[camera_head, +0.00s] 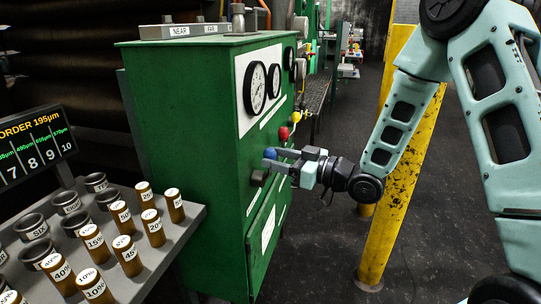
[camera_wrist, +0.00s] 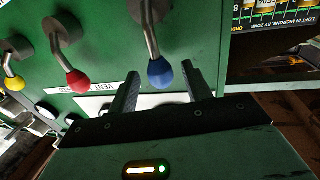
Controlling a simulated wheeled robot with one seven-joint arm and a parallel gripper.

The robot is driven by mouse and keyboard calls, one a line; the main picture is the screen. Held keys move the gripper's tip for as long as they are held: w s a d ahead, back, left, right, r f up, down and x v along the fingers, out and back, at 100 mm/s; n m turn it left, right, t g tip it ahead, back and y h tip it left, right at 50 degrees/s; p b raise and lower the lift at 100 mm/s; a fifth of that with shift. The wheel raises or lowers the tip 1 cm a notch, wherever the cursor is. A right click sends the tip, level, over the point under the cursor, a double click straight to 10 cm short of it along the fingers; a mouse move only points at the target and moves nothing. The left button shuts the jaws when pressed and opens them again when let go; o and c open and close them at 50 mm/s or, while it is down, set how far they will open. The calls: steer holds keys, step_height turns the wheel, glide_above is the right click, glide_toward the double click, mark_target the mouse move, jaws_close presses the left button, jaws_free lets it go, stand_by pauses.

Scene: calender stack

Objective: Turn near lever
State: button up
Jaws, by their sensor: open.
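A green cabinet (camera_head: 185,120) carries a row of levers on its right-hand face. The closest lever in the head view has a blue knob (camera_head: 270,153). Behind it are a red knob (camera_head: 284,132) and a yellow knob (camera_head: 296,116). My gripper (camera_head: 278,160) is open at the blue knob. In the wrist view the blue knob (camera_wrist: 160,74) hangs from a bent metal rod, between my two fingers (camera_wrist: 164,88) and slightly beyond them. I cannot tell whether a finger touches it. The red knob (camera_wrist: 79,81) and yellow knob (camera_wrist: 14,83) are left of the fingers.
A grey bench (camera_head: 150,262) with several labelled brown cylinders and dark cups stands at the left, below an order screen (camera_head: 35,145). A box marked NEAR and FAR (camera_head: 185,30) sits on the cabinet. A yellow post (camera_head: 390,200) stands close behind my arm.

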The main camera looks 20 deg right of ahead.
steer(key=shift+x, duration=1.2)
jaws_close()
